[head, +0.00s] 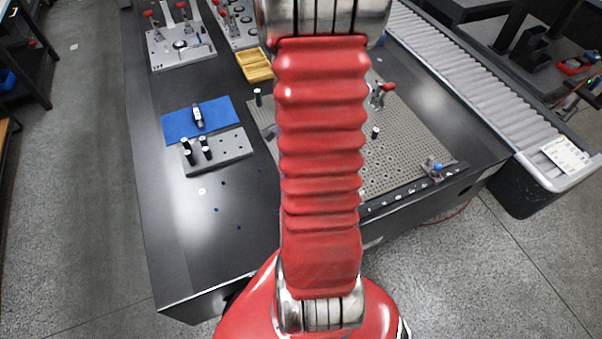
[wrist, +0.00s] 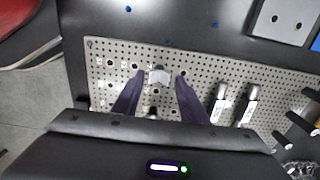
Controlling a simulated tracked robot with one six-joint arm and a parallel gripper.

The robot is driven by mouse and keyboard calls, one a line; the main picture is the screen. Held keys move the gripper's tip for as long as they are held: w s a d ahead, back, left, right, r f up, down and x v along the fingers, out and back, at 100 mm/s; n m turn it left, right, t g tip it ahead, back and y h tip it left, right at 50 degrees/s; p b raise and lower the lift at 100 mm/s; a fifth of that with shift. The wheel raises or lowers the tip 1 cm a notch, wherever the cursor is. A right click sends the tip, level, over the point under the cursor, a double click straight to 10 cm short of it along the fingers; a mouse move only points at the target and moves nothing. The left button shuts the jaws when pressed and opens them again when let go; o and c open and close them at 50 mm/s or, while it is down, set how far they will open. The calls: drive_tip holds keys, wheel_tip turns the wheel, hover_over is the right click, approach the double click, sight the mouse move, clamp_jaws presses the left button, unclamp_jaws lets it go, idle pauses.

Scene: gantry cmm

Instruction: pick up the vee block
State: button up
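A small light-grey block (wrist: 159,75), seemingly the vee block, sits on the perforated plate (wrist: 110,47) in the wrist view. Its V shape is too small to make out. My gripper (wrist: 160,80) is open, with its two dark fingers pointing toward the block, one on each side in the picture. A gap shows between the fingers and the block; I cannot tell how far above the plate the fingertips are. In the head view my red arm covers the gripper and the block, while part of the perforated plate (head: 405,150) shows.
Two upright metallic pieces (wrist: 221,103) stand right of the fingers, with black pins (wrist: 285,139) farther right. In the head view, a blue mat (head: 178,123) and a grey block with black pegs (head: 232,147) lie left. A conveyor (head: 460,60) runs along the right.

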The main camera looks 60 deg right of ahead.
drive_tip(key=shift+s+d+f, duration=0.1)
drive_tip(key=shift+f, duration=1.2)
drive_tip(key=shift+s+f, duration=0.1)
drive_tip(key=shift+f, duration=1.15)
drive_tip(key=shift+c, duration=0.4)
drive_tip(key=c, duration=0.9)
drive_tip(key=shift+r, duration=0.2)
wheel_tip(320, 180, up, 10)
drive_tip(key=shift+f, duration=0.15)
